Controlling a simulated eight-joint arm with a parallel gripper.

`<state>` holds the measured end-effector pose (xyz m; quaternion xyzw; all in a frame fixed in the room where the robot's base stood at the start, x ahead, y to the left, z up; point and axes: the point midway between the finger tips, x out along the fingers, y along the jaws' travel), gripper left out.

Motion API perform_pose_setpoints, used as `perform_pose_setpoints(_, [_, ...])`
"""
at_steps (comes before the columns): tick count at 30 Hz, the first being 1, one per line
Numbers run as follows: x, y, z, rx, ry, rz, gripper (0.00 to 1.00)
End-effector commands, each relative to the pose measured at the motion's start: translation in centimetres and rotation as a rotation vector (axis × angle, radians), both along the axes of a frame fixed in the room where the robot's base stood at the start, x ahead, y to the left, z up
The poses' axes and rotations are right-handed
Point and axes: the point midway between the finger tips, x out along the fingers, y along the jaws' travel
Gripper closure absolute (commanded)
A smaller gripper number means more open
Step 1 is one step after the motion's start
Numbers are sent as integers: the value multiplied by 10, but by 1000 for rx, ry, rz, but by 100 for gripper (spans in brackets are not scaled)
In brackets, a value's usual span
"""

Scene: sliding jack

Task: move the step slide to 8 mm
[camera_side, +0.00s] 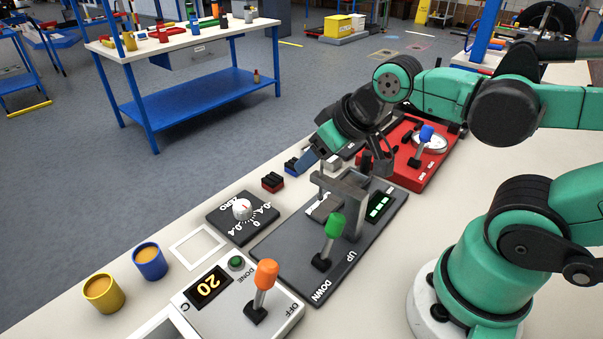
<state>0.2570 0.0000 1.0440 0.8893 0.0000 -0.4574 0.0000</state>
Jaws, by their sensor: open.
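The sliding jack is a dark grey plate (284,247) with a green-knobbed lever (334,225) marked UP and DOWN, a grey metal frame (343,185) and a small green display (378,207). A pale block (325,208) lies beneath the frame. I cannot tell which piece is the step slide, and I cannot read the display. My gripper (376,160) is open above the far end of the jack, behind the frame, between it and the red panel. Its fingers partly overlap the panel, and contact is unclear. Nothing is seen between the fingers.
A red panel (404,180) with a blue-knobbed lever (424,135) stands behind. Small red-black blocks (272,182), a zero dial (242,208), a white box (237,321) reading 20 with an orange lever (265,275), and blue (150,263) and yellow (102,294) cups line the bench.

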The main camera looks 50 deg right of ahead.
Motion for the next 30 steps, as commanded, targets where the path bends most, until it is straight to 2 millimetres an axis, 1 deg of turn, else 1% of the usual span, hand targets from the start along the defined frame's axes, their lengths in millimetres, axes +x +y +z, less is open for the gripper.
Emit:
perform_pose_setpoints(1, [0,0,0,0,0,0,47])
perform_pose_setpoints(2, [0,0,0,0,0,0,40])
perform_pose_setpoints(5, [1,-4,1,-5,13,-8,40])
perform_pose_setpoints(8, [6,-18,2,-19,62,-36,40])
perform_pose_setpoints(11, [14,-44,1,-36,156,-80,40])
perform_pose_setpoints(14, [19,-77,-4,-40,272,-126,40])
perform_pose_setpoints(15, [20,-91,-7,-36,320,-142,40])
perform_pose_setpoints(18, [21,-124,-16,-15,428,-177,40])
perform_pose_setpoints(21, [17,-152,-27,16,514,-199,40])
perform_pose_setpoints(25, [11,-176,-39,51,586,-214,40])
perform_pose_setpoints(27, [9,-182,-42,63,607,-218,40])
perform_pose_setpoints(30, [8,-186,-48,71,619,-217,40])
